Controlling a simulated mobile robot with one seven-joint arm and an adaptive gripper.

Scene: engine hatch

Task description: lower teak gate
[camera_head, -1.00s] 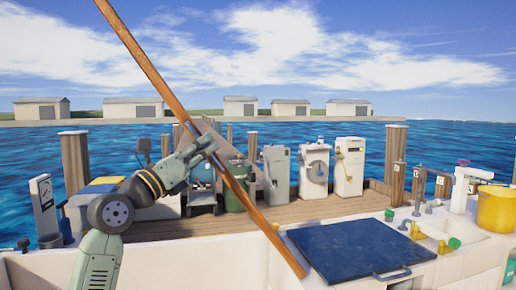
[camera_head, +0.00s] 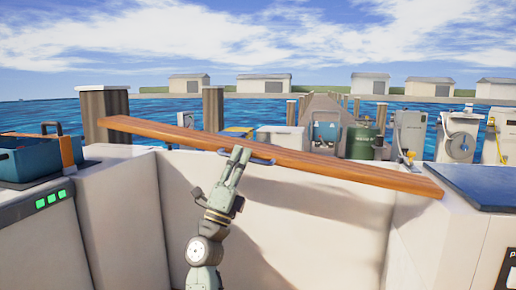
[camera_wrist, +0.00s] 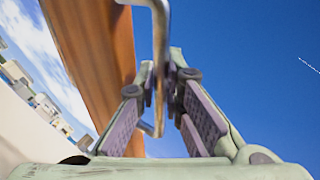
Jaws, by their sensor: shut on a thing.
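The teak gate (camera_head: 300,160) is a long reddish-brown board in the head view. My gripper (camera_head: 241,156) is shut on the handle, left of the board's middle. In the wrist view the gripper's pads (camera_wrist: 165,108) are around the bent metal handle (camera_wrist: 158,60), with the teak board (camera_wrist: 98,60) close on the left. The contact of the board's ends with the walls cannot be told.
A white counter (camera_head: 122,185) with a blue crate (camera_head: 28,160) stands at the left. A dark blue hatch (camera_head: 485,185) lies on the right counter. Pale walls (camera_head: 300,225) stand below the gate. Pilings (camera_head: 103,113) and dock machines stand behind.

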